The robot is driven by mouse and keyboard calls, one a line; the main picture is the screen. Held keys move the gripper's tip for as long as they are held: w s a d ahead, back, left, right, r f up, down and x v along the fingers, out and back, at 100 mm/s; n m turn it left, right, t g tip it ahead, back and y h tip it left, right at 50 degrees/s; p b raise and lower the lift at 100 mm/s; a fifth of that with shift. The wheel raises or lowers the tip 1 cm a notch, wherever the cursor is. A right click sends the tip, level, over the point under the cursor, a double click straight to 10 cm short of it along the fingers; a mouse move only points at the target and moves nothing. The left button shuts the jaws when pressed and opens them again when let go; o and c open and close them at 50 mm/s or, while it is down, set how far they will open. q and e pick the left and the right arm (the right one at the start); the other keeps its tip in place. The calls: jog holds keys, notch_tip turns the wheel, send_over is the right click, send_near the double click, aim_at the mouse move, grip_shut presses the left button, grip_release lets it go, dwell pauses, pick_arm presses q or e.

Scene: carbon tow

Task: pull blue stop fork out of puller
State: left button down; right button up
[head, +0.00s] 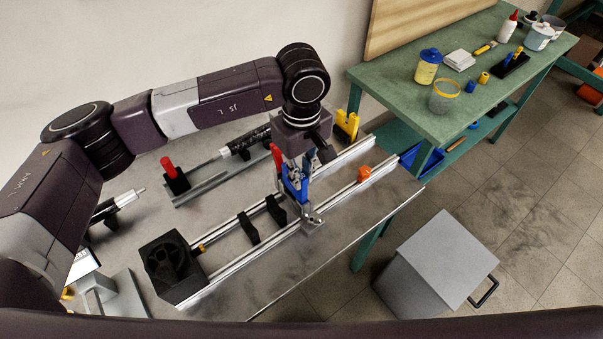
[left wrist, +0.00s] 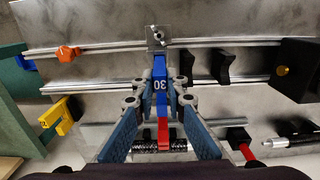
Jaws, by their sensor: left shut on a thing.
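The blue stop fork (left wrist: 160,88), marked 30 and with a red end (left wrist: 163,135), lies between the blue pads of my left gripper (left wrist: 160,100) in the left wrist view. My left gripper (head: 297,178) is shut on the fork and stands over the puller. In the head view the blue fork (head: 296,192) is partly covered by the fingers. The puller has two metal rails (head: 235,258), black cradles (head: 249,228) and a black end block (head: 172,265). The fork's tip is near a small metal block (head: 312,219); I cannot tell whether it touches. My right gripper is out of view.
An orange knob (head: 364,173) sits on the rails to the right. A yellow forked piece (head: 346,125) stands behind. A green bench (head: 400,105) holds bottles and jars. A grey bin (head: 435,262) stands on the floor.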

pick_arm(q)
jog(key=shift+r, duration=0.2)
jog(key=shift+r, duration=1.35)
jog(key=shift+r, duration=1.5)
jog(key=shift+r, duration=0.1)
jog(key=shift+r, duration=1.4)
jog(key=shift+r+p, duration=0.3)
jog(key=shift+r, duration=1.2)
